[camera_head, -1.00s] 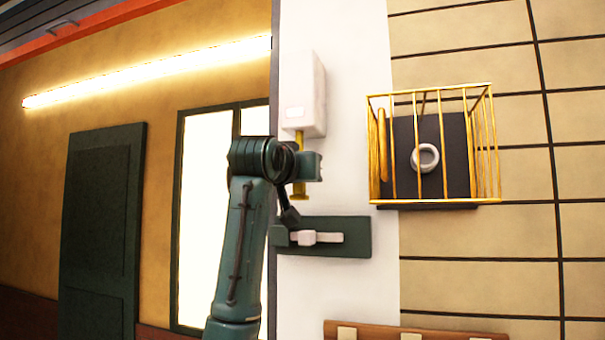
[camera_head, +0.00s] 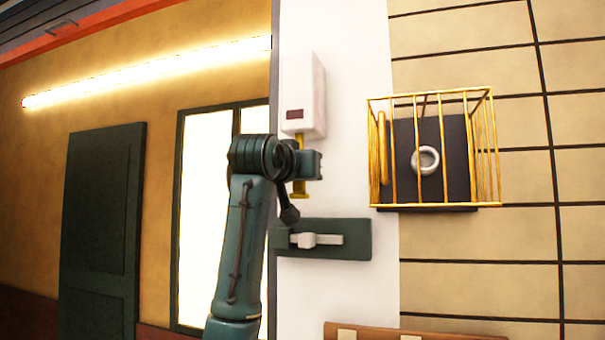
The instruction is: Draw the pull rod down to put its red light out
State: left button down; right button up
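A white box (camera_head: 304,93) is fixed to the white wall strip. The small panel (camera_head: 294,114) on its front is dark red-brown and does not glow. The yellow pull rod (camera_head: 299,189) hangs from the box's underside, with a wider foot at its lower end. My arm comes up left of centre, and I take it as the left one. Its wrist end covers the middle of the rod. My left gripper (camera_head: 311,165) is at the rod, but its fingers cannot be made out, nor whether they grip it. My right gripper is not in view.
A dark green plate with a white slider (camera_head: 307,240) is on the wall just below the rod. A gold-barred cage (camera_head: 379,204) with a pale ring (camera_head: 425,160) inside juts out at the right. A wooden rail (camera_head: 380,333) is at the bottom.

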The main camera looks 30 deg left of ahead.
pick_arm(q)
jog(key=c, duration=0.6)
grip_release()
jog(key=shift+s, duration=0.1)
dwell(0.3)
jog(key=shift+b+v, duration=0.7)
jog(key=shift+v, duration=0.5)
jog(key=shift+b+v, duration=1)
jog(key=shift+v, duration=1.5)
jog(key=shift+r, duration=0.1)
